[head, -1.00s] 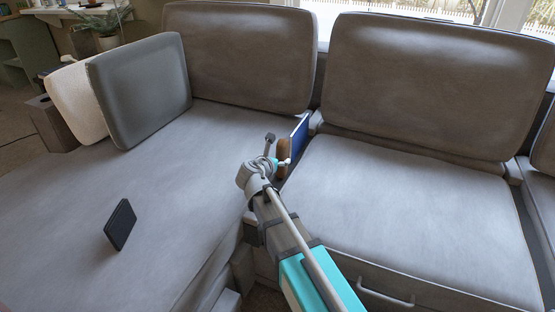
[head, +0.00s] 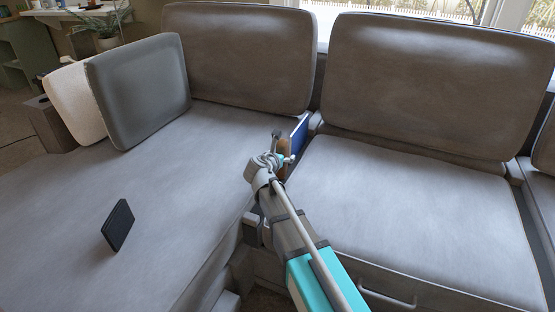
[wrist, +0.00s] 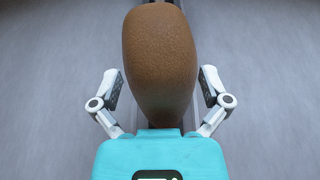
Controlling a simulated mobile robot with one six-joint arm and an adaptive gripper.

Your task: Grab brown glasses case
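The brown glasses case (wrist: 160,62) is a rounded, textured case that fills the middle of the wrist view. It stands between the two fingers of my gripper (wrist: 160,90), which are open with a gap on each side of it. In the head view the case (head: 284,146) shows only in part, behind my gripper (head: 277,150), at the gap between the sofa seats. The lower end of the case is hidden by the gripper body in the wrist view.
A blue flat object (head: 299,137) stands in the gap right beside the case. A black flat object (head: 118,225) stands tilted on the left seat. Grey (head: 140,90) and cream (head: 78,100) cushions lean at the left. Back cushions rise behind; the right seat (head: 410,210) is clear.

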